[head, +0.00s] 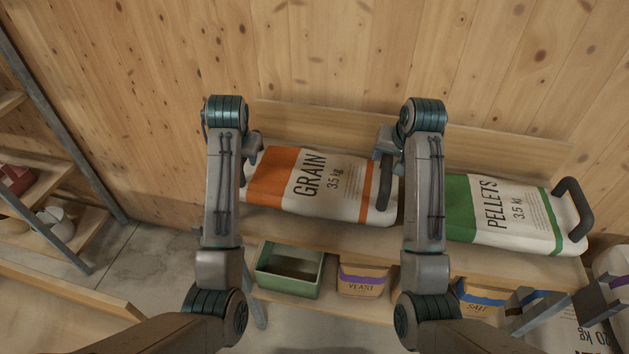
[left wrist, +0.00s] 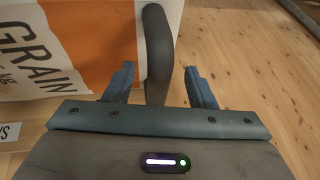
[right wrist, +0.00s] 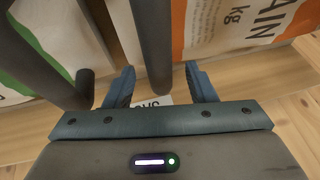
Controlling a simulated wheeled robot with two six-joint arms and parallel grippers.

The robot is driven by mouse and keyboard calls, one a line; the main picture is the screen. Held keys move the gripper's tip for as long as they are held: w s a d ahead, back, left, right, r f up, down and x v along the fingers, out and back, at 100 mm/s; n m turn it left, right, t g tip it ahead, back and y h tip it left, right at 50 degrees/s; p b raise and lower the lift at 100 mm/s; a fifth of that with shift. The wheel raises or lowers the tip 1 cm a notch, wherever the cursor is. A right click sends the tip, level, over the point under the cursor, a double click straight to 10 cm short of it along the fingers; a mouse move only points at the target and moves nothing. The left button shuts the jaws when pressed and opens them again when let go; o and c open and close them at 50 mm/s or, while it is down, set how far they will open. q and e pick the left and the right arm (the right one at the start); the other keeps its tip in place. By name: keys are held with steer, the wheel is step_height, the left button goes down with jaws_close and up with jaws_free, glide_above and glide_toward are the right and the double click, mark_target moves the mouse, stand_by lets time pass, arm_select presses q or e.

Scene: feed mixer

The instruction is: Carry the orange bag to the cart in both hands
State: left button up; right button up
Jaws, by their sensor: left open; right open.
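The orange bag, marked GRAIN (head: 312,183), lies on the bench between my two arms in the head view, with a dark handle at each end. My left gripper (head: 254,147) is at its left end; in the left wrist view the left handle (left wrist: 158,50) stands between the open fingers. My right gripper (head: 384,146) is at its right end; in the right wrist view the right handle (right wrist: 153,45) lies between the open fingers. Neither gripper is closed on a handle. My arms hide part of the bag's ends. I cannot make out the cart.
A green PELLETS bag (head: 500,212) lies right of the orange bag; its near handle (right wrist: 70,90) is close beside my right gripper. A green bin (head: 290,270), a YEAST box (head: 362,280) and a SALT box (head: 482,300) sit below. Shelving (head: 50,170) stands at left.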

arm_select(q)
steer(key=shift+x, duration=2.15)
arm_select(e)
steer(key=shift+x, duration=2.1)
arm_select(q)
jaws_close()
arm_select(e)
jaws_close()
arm_select(q)
steer(key=shift+r, duration=0.1)
